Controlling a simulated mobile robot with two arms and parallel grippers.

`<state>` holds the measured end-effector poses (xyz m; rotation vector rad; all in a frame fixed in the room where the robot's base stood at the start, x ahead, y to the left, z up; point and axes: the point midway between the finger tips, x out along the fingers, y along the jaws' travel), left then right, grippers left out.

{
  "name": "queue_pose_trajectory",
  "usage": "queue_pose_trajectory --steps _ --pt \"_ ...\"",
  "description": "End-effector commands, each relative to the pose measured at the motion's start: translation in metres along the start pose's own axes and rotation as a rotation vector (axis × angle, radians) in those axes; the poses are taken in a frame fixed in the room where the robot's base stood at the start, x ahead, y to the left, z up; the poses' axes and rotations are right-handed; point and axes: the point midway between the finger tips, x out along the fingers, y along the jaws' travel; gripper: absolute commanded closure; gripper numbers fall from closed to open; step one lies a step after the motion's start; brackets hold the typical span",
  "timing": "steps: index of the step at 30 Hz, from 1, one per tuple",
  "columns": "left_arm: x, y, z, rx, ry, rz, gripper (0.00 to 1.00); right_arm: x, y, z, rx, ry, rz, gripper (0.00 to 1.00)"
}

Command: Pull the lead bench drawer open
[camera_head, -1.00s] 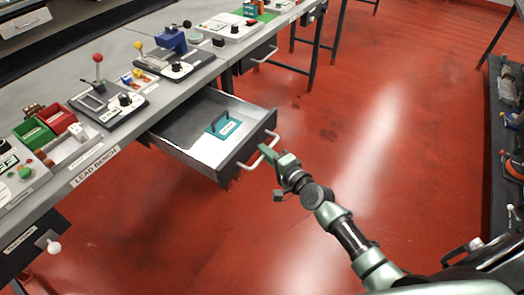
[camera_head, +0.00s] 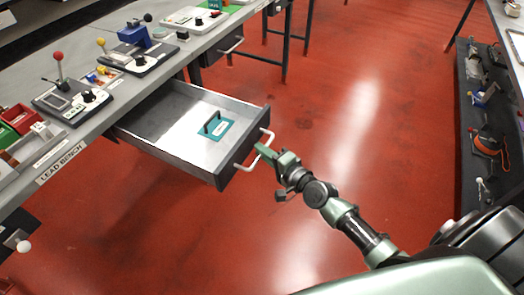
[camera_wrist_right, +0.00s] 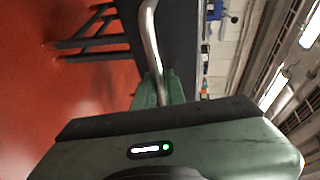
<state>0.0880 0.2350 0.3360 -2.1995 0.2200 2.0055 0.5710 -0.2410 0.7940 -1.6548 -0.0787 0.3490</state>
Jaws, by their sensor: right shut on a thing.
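The lead bench drawer (camera_head: 180,130) stands well out from under the bench, beside the LEAD BENCH label (camera_head: 62,163). A teal pad with a dark handle (camera_head: 214,129) lies inside on its floor. The drawer's pale bar handle (camera_head: 251,158) is on its front face. My right gripper (camera_head: 264,150) is shut on this handle. In the right wrist view the metal handle (camera_wrist_right: 151,40) runs down between the fingers (camera_wrist_right: 163,92). My left gripper is not in view.
The lead bench top (camera_head: 125,95) holds lever boxes, a red and a green bin and a blue clamp. Another handled drawer (camera_head: 222,48) is under the bench further back. Red floor (camera_head: 330,110) is open to the right, up to a dark shelf (camera_head: 485,130) with tools.

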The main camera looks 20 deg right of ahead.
Motion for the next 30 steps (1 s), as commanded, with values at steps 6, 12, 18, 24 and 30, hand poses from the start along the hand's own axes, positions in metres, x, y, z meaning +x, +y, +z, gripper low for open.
queue_pose_trajectory --steps 6,12,18,24,30 --pt "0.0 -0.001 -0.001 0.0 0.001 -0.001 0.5 0.0 0.001 0.001 0.001 -0.001 0.003 0.68" --pt "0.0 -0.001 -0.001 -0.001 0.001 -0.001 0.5 0.0 0.001 0.001 0.0 -0.001 0.001 0.68" --pt "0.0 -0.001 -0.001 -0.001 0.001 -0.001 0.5 -0.009 0.002 0.0 0.0 0.0 0.002 0.68" --pt "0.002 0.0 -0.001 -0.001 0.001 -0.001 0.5 -0.044 0.003 0.001 -0.001 -0.002 0.005 0.68" --pt "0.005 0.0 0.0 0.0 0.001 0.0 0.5 -0.071 0.002 0.001 -0.002 -0.001 0.004 0.68"
